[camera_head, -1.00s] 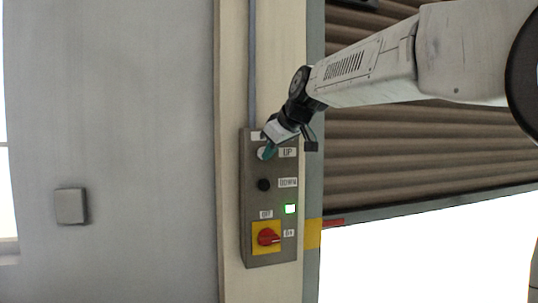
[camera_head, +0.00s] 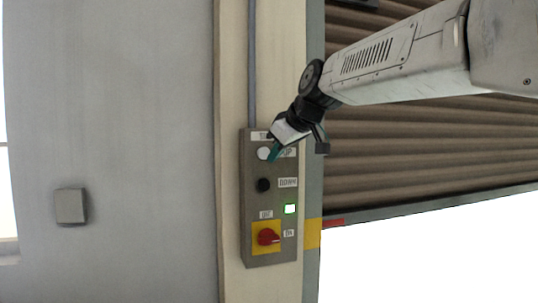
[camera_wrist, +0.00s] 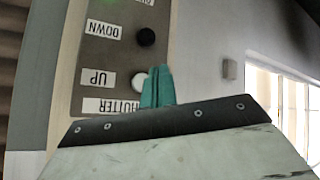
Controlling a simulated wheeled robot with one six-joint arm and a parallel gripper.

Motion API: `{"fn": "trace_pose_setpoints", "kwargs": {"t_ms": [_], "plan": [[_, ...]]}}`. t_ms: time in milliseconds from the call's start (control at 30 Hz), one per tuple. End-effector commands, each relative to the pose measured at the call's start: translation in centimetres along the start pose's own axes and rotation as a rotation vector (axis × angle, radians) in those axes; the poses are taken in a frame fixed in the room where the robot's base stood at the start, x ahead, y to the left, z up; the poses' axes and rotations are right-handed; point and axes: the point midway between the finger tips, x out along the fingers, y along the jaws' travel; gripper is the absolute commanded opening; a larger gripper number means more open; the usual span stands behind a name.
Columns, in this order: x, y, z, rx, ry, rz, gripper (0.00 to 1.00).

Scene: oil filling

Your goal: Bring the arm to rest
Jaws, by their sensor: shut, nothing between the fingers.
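My gripper (camera_head: 273,153) is at the upper part of a grey control box (camera_head: 247,200) on a cream post. Its teal fingers are shut with nothing between them. In the wrist view the fingers (camera_wrist: 157,86) lie beside the white UP button (camera_wrist: 138,81), just right of it. In the head view the white button (camera_head: 264,153) shows left of the fingertips, and the fingers partly cover the UP label. I cannot tell whether the fingertips touch the box. My arm reaches in from the upper right.
The box also carries a black DOWN button (camera_head: 263,185), a lit green lamp (camera_head: 290,209) and a red switch (camera_head: 268,237) on yellow. A ribbed shutter (camera_head: 420,150) is partly raised at right, with a bright opening below. A small grey wall box (camera_head: 71,206) is at left.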

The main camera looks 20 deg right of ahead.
Motion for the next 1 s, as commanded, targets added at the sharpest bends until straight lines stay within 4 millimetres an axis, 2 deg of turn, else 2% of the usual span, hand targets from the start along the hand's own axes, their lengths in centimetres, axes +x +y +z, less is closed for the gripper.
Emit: {"fn": "trace_pose_setpoints", "kwargs": {"t_ms": [267, 300, 367, 433, 533, 800, 900, 1000], "plan": [[0.0, -0.1, 0.1, 0.036, -0.006, -0.005, 0.00], [0.1, -0.3, 0.5, 0.069, -0.021, -0.012, 0.00], [1.1, -1.1, 2.6, 0.131, -0.080, -0.036, 0.00], [1.6, -2.8, 5.9, 0.212, -0.165, -0.060, 0.00], [0.9, -6.1, 11.9, 0.333, -0.304, -0.081, 0.00], [-4.3, -15.8, 29.1, 0.580, -0.651, -0.034, 0.00], [-6.2, -18.8, 34.5, 0.623, -0.735, -0.001, 0.00], [-7.2, -20.6, 37.8, 0.623, -0.764, 0.017, 0.00]]}}
